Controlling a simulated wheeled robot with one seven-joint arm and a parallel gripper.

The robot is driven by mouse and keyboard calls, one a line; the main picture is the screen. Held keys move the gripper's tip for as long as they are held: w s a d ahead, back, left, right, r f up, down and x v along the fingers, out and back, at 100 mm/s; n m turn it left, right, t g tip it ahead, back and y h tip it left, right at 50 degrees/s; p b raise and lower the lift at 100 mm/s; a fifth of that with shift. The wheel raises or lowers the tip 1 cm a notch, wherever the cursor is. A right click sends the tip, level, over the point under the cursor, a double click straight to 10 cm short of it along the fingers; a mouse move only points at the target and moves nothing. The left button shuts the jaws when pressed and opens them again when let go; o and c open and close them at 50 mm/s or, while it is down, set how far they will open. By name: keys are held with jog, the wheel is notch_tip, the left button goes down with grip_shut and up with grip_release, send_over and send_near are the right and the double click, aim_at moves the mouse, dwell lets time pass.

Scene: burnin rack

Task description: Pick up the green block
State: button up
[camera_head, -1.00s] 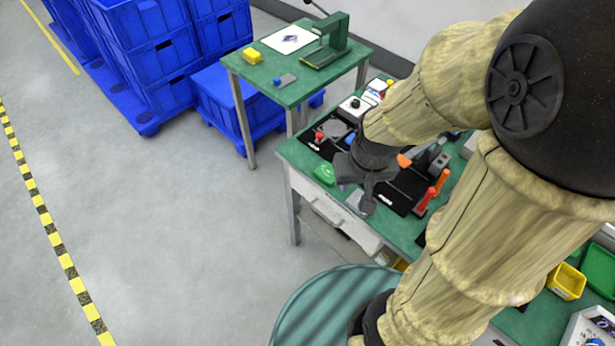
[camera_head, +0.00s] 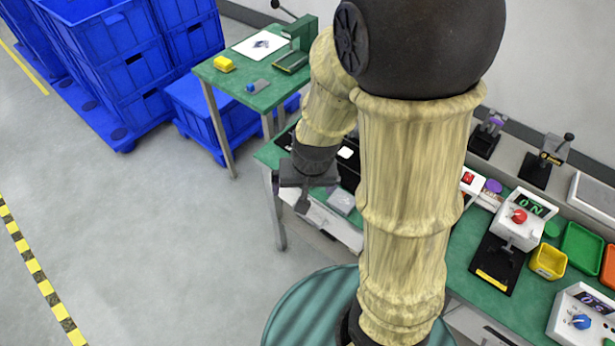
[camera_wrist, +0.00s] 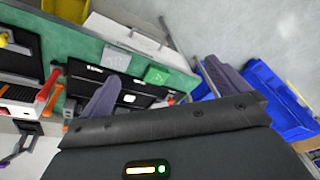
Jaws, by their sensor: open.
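The green block (camera_wrist: 155,75) lies near the edge of the green bench top (camera_wrist: 182,86) in the wrist view. In the head view the block is hidden, apparently behind my gripper (camera_head: 300,190). In the wrist view my gripper's two fingers are spread apart and empty, and the block appears between them, some way beyond the tips. A grey block (camera_wrist: 116,58) lies beside the green block; it also shows in the head view (camera_head: 341,201), just right of my gripper.
Black panels and red-handled tools (camera_wrist: 48,84) lie close to the blocks. Blue crates (camera_head: 110,50) are stacked at the left. The floor in front is open.

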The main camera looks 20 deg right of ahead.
jog(key=w+a+f+m+t+h+b, duration=0.4)
jog(key=f+h, duration=0.5)
jog(key=f, duration=0.3)
jog(key=w+a+m+t, duration=0.1)
jog(key=w+m+t, duration=0.1)
jog(key=w, duration=0.1)
jog(key=shift+a+m, duration=0.15)
jog(key=shift+m, duration=0.15)
jog(key=b+x, duration=0.1)
jog(key=x, duration=1.1)
jog(key=shift+w, duration=0.2)
jog(key=shift+p+x, duration=0.4)
jog(key=shift+x, duration=2.25)
jog(key=shift+s, duration=0.15)
